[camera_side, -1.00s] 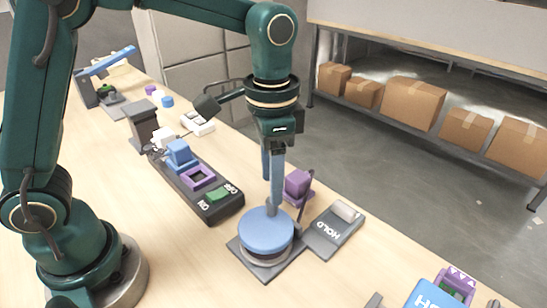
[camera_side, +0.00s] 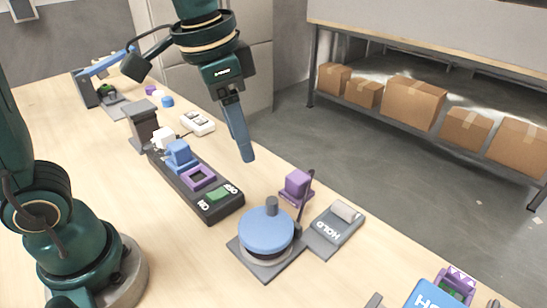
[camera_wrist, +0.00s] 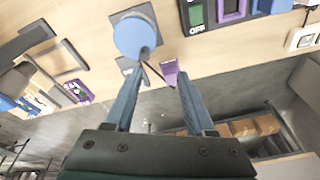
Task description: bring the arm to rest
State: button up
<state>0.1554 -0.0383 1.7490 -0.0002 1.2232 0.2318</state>
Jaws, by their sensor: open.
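My gripper (camera_side: 240,140) hangs in the air above the table, behind the round blue disc (camera_side: 266,231) with its grey knob, in the side view. In the wrist view my gripper (camera_wrist: 158,95) has its two blue fingers spread apart with nothing held between them. The blue disc (camera_wrist: 134,38) lies beyond the fingertips there, apart from them. The disc sits on a dark square base.
A plate marked HOLD (camera_side: 333,228) and a purple block (camera_side: 297,187) are beside the disc. A black panel (camera_side: 218,210) with a green switch is left of it. Several cardboard boxes (camera_side: 413,103) stand on a rear shelf. Air around the gripper is clear.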

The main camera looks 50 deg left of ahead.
jog(key=s+a+f+n+t, duration=0.3)
jog(key=s+a+n, duration=0.1)
jog(key=s, duration=0.4)
jog(key=shift+s, duration=0.3)
jog(key=shift+f, duration=0.1)
dwell(0.8)
